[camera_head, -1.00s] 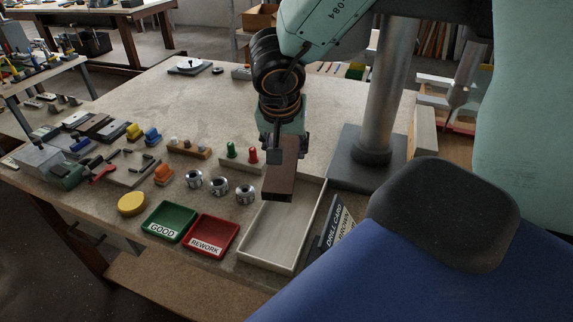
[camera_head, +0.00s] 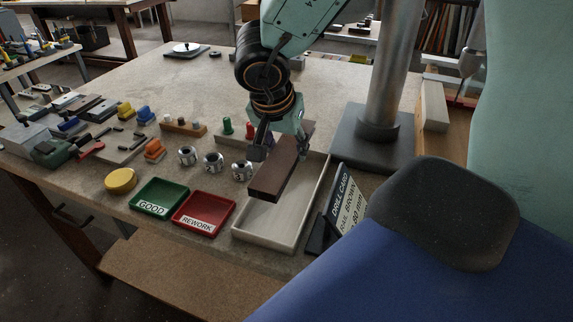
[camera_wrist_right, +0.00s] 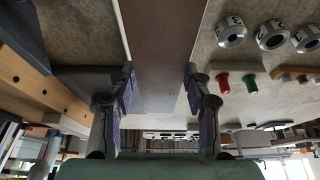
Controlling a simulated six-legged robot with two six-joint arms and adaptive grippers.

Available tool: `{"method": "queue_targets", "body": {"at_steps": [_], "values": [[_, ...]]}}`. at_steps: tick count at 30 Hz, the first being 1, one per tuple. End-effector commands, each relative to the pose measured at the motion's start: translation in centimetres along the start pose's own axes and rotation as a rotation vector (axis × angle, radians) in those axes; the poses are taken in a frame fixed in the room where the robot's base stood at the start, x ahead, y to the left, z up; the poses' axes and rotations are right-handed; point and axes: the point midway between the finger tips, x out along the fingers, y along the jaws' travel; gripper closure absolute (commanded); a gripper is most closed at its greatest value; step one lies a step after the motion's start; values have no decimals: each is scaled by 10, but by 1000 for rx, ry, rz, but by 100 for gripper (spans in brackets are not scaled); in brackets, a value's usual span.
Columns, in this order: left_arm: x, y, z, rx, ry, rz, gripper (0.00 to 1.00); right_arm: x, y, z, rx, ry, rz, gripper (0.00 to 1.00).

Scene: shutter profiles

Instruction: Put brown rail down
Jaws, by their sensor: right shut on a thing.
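The brown rail (camera_head: 270,183) is a long dark bar in the jaws of my right gripper (camera_head: 279,143). My right gripper is shut on it, one finger on each side. In the right wrist view the rail (camera_wrist_right: 162,50) runs away between the two purple-padded fingers (camera_wrist_right: 162,90). In the head view the rail lies over the pale, open tray (camera_head: 297,213), its near end above the tray's left part. Whether its underside touches the tray cannot be told. My left gripper is not in view.
Left of the tray are the red REWORK tray (camera_head: 203,212) and the green GOOD tray (camera_head: 158,197). Metal collars (camera_head: 214,162) stand behind them. A drill card (camera_head: 342,205) stands right of the tray, and a metal column (camera_head: 385,110) rises behind. The tray's near end is bare.

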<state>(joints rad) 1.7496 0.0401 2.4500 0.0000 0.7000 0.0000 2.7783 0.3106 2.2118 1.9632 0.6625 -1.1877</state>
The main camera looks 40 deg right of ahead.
Motion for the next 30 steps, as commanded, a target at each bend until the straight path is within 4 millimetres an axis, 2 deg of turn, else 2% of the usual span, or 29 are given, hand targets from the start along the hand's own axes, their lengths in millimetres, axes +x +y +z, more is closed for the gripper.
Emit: {"method": "queue_targets", "body": {"at_steps": [12, 19, 27, 30], "values": [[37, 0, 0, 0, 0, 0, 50, 54, 0, 22, -2, 0, 1, 90], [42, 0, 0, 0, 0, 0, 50, 63, 0, 26, -2, 1, -1, 90], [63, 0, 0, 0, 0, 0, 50, 93, 0, 38, -1, 0, 1, 90], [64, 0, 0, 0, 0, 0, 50, 95, 0, 39, -1, 0, 0, 90]]}}
